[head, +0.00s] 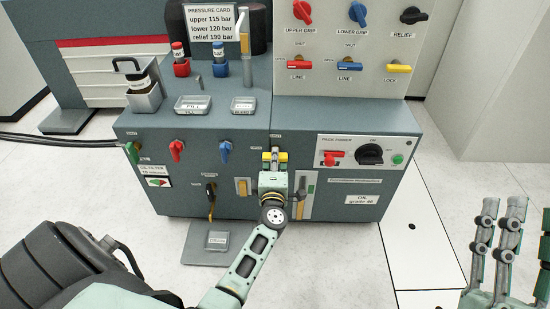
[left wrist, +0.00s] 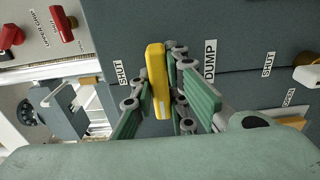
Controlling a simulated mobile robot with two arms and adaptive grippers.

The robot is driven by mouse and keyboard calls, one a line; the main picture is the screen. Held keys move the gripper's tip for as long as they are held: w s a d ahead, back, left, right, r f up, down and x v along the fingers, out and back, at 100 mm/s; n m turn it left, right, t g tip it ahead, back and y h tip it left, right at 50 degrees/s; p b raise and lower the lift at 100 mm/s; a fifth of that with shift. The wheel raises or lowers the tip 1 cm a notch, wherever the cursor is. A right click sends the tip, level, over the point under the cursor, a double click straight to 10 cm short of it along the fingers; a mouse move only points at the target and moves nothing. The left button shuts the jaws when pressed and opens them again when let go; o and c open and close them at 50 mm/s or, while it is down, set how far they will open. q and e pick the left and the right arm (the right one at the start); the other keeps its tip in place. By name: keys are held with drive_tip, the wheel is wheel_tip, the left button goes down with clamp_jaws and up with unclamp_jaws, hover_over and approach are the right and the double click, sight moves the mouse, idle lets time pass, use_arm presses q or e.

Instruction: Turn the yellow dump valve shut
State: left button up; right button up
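The yellow dump valve (head: 284,157) is on the front of the grey cabinet. Its handle lies crosswise in the head view. In the left wrist view the yellow handle (left wrist: 157,80) stands upright in the picture, between a SHUT label (left wrist: 120,73) and the DUMP label (left wrist: 210,60). My left gripper (head: 275,165) is at the valve, its fingers on both sides of the handle and apparently closed against it. The gripper hides part of the valve in the head view. My right gripper (head: 508,250) is at the lower right, fingers apart and empty, away from the cabinet.
Red (head: 177,150) and blue (head: 225,151) valves sit left of the dump valve, and a green one (head: 132,152) further left. The power panel (head: 367,151) is at the right. A grey pedal plate (head: 205,243) lies on the floor. Floor at the right is clear.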

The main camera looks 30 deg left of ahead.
use_arm(q)
clamp_jaws()
